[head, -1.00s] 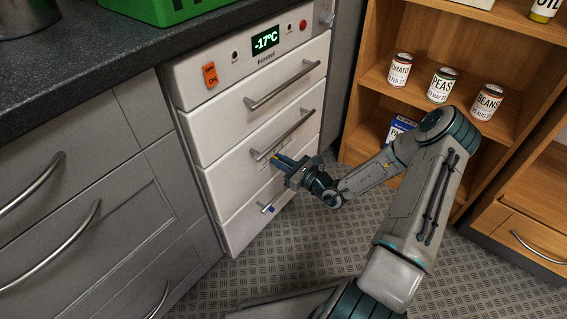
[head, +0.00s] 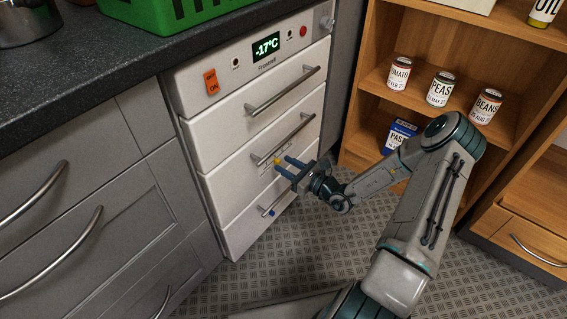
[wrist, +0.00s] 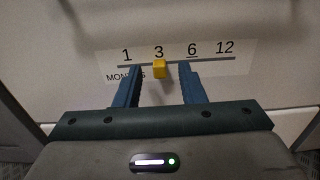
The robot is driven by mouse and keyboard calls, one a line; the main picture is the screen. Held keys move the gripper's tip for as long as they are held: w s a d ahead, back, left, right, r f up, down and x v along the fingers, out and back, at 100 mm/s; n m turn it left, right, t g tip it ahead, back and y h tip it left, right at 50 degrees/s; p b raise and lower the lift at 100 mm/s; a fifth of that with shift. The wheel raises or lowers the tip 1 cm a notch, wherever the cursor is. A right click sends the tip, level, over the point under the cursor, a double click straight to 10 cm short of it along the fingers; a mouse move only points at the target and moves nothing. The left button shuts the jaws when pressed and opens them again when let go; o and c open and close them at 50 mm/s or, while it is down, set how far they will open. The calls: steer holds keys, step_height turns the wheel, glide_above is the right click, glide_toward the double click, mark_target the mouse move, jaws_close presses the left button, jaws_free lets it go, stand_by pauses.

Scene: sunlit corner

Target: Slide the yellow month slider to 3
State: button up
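The yellow month slider (wrist: 160,69) sits on a dark horizontal track on the freezer's drawer front, directly under the printed 3. The printed scale (wrist: 176,52) reads 1, 3, 6, 12, with a partly hidden word starting "MON" below. My gripper (wrist: 160,75) is open in the wrist view, one blue finger on each side of the slider, with gaps on both sides. In the head view my gripper (head: 281,164) is in front of the drawer, with the yellow slider (head: 277,162) near its fingertips.
Drawer handles (head: 282,139) stick out above and below the slider. A small blue knob (head: 271,212) is on the lowest drawer. An orange switch (head: 211,82) and a -17°C display are on the top panel. A wooden shelf with cans (head: 441,89) stands at the right.

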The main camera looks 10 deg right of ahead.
steer(key=p+v, duration=0.3)
steer(key=v, duration=0.9)
steer(key=shift+s+r, duration=0.1)
steer(key=s+a+r+n+g+p, duration=0.3)
steer(key=r+n+g+p, duration=0.2)
steer(key=r, duration=0.4)
steer(key=s+a+r+n+g+p, duration=0.35)
steer(key=r+n+p, duration=0.2)
steer(key=r, duration=0.35)
steer(key=s+a+r+n+g+p, duration=0.35)
steer(key=r+n+g, duration=0.2)
steer(key=r, duration=0.45)
steer(key=s+r+n+t+h+p, duration=0.1)
steer(key=s+r+n+h+p, duration=0.2)
steer(key=r+p, duration=0.3)
steer(key=s+d+r+n+t+h+p, duration=0.1)
steer(key=s+r+n+h+p, duration=0.2)
steer(key=r, duration=1.2)
steer(key=s+d+r+n+t+h+p, duration=0.1)
steer(key=s+r+n+h+p, duration=0.2)
steer(key=r+p, duration=0.6)
steer(key=r+n+h, duration=0.1)
steer(key=n+h, duration=0.1)
steer(key=shift+d+r+n+h, duration=0.2)
steer(key=shift+n+h, duration=0.1)
steer(key=shift+h, duration=0.1)
steer(key=shift+s+d, duration=0.1)
